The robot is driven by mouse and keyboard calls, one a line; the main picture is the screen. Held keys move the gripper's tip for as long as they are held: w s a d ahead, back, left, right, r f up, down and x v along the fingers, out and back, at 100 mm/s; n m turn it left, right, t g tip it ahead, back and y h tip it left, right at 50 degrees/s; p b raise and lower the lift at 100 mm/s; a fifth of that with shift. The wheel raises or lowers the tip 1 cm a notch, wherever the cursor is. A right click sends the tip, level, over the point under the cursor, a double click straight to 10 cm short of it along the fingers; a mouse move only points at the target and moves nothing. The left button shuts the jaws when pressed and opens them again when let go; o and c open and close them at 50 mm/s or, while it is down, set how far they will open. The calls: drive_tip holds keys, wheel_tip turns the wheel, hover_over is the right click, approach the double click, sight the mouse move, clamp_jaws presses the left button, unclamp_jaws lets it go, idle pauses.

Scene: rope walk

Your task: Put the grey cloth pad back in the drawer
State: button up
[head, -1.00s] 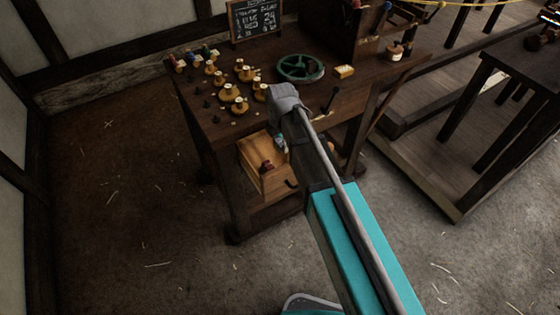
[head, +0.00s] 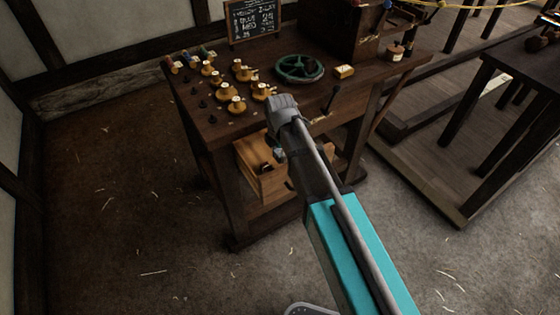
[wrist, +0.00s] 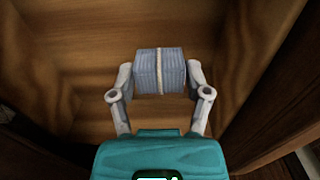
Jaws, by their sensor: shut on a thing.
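The grey cloth pad (wrist: 148,72) is a small blue-grey block with a pale band round its middle, seen in the wrist view. My gripper (wrist: 160,82) is shut on it, one finger at each side. Pad and gripper are over the inside of the open wooden drawer (wrist: 75,70), whose boards show behind and around the pad. I cannot tell whether the pad touches the drawer floor. In the head view the drawer (head: 268,183) stands out below the bench top, and my arm hides the pad and part of the drawer.
The floor left of the bench is clear apart from straw bits.

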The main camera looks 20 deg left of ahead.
sight(279, 161)
drive_tip(key=shift+f+b, duration=1.75)
drive_tip(key=shift+f, duration=0.15)
drive_tip(key=shift+f, duration=0.15)
drive_tip(key=o, duration=1)
drive_tip(key=shift+r, duration=0.2)
wheel_tip(279, 161, up, 12)
drive_tip(key=p, duration=1.2)
